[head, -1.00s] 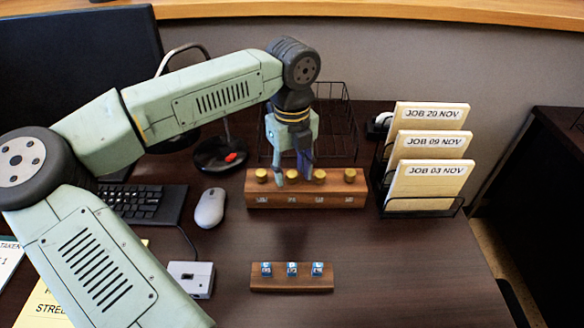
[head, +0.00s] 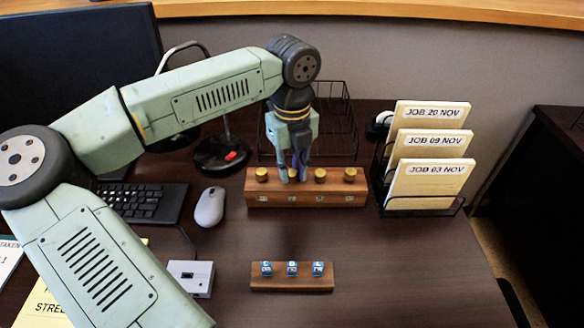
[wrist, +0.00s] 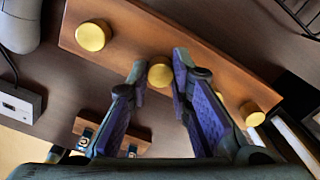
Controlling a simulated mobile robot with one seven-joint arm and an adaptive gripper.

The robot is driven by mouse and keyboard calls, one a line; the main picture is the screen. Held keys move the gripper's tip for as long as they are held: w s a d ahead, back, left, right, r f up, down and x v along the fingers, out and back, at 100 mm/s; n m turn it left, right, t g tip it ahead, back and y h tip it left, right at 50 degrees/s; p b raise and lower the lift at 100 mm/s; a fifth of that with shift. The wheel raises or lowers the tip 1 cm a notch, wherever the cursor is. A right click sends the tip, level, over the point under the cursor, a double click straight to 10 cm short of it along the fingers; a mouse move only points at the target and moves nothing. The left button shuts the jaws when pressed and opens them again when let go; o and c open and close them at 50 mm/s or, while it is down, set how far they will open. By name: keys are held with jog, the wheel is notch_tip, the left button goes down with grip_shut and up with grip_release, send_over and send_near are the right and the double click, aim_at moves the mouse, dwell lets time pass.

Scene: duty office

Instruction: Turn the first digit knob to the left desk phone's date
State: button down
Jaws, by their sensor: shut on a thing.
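A long wooden block (head: 330,199) with several brass knobs in a row on top stands on the desk, with small window tiles on its front too small to read. My gripper (head: 294,178) points down over it, shut on the second knob from the left. In the wrist view its two purple fingers (wrist: 159,66) press on either side of this knob (wrist: 160,75). The leftmost knob (head: 262,175) is free, as are the third knob (head: 320,176) and the rightmost knob (head: 350,174). I see no desk phone with a date in either view.
A small wooden block (head: 290,286) with three blue tiles lies nearer. A mouse (head: 209,207), keyboard (head: 145,204) and grey box (head: 191,278) lie left. A wire rack (head: 425,205) of dated job folders stands right. A wire basket (head: 335,115) stands behind.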

jog(key=shift+f, duration=0.1)
jog(key=shift+f+m+b, duration=0.1)
jog(key=shift+m+b, duration=0.95)
jog(key=shift+m, duration=0.05)
jog(key=m+b, duration=0.1)
jog(key=m, duration=0.1)
jog(key=shift+m+b, duration=0.3)
jog(key=shift+b, duration=0.1)
jog(key=m+b, duration=0.2)
jog(key=m, duration=0.4)
jog(key=m+b, duration=0.1)
jog(key=m, duration=0.5)
jog(key=shift+m, duration=0.4)
jog(key=m, duration=0.5)
jog(key=shift+r+m, duration=0.2)
jog(key=shift+m, duration=0.2)
